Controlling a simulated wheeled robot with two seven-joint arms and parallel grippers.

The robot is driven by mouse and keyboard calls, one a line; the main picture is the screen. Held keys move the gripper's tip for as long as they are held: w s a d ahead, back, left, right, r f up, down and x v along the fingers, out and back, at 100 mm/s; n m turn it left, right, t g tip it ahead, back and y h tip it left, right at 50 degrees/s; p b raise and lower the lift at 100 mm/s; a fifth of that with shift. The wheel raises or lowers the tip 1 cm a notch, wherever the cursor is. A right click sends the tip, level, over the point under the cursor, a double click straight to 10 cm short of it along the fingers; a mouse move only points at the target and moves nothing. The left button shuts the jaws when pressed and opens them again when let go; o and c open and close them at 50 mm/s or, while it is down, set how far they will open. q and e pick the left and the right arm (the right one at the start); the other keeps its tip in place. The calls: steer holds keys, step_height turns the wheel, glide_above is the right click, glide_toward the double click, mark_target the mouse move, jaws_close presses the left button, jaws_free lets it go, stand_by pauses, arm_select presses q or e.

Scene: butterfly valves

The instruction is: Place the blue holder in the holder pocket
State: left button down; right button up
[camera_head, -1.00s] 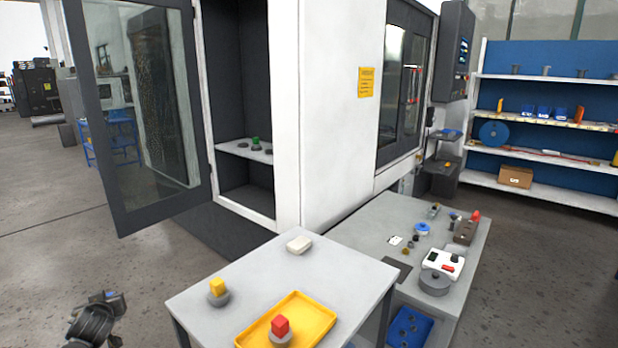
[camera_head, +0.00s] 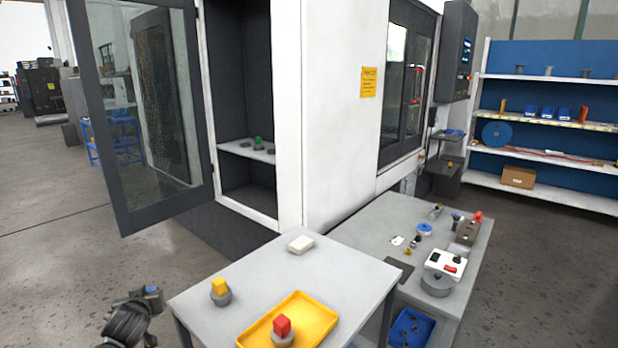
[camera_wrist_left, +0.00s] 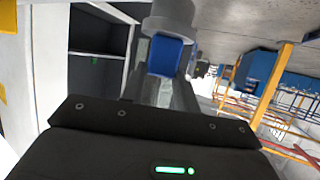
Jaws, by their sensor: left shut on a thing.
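My left gripper (camera_head: 148,294) is at the lower left of the head view, beside the left edge of the near table and apart from it. It is shut on the blue holder, whose blue block (camera_wrist_left: 169,57) shows between the fingers in the left wrist view, with a round grey part (camera_wrist_left: 172,14) beyond it. I cannot make out the holder pocket with certainty. My right gripper is not in view.
The near table (camera_head: 240,267) carries a yellow-topped holder (camera_head: 220,289), a white block (camera_head: 300,244) and a yellow tray (camera_head: 318,322) with a red-topped holder (camera_head: 282,328). An open cabinet door (camera_head: 130,222) stands behind. Inside, a shelf (camera_head: 234,149) bears a green-topped piece (camera_head: 257,140).

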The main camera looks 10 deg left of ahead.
arm_select(q)
steer(key=d+r+m+t+h, duration=0.15)
steer(key=d+r, duration=0.25)
steer(key=d, duration=0.4)
steer(key=d+r+m+h, duration=0.2)
steer(key=d+r, duration=0.2)
steer(key=d, duration=0.5)
steer(key=d+r+m+t+h, duration=0.15)
steer(key=d+r, duration=0.25)
steer(key=d, duration=0.4)
steer(key=s+d+r+m+h, duration=0.1)
steer(key=s+d+r+h, duration=0.1)
steer(key=s+d+r, duration=0.4)
step_height(320, 180, up, 11)
steer(key=p, duration=1)
steer(key=shift+w+d+g, duration=0.4)
steer(key=shift+w, duration=0.05)
steer(key=shift+a+f, duration=0.1)
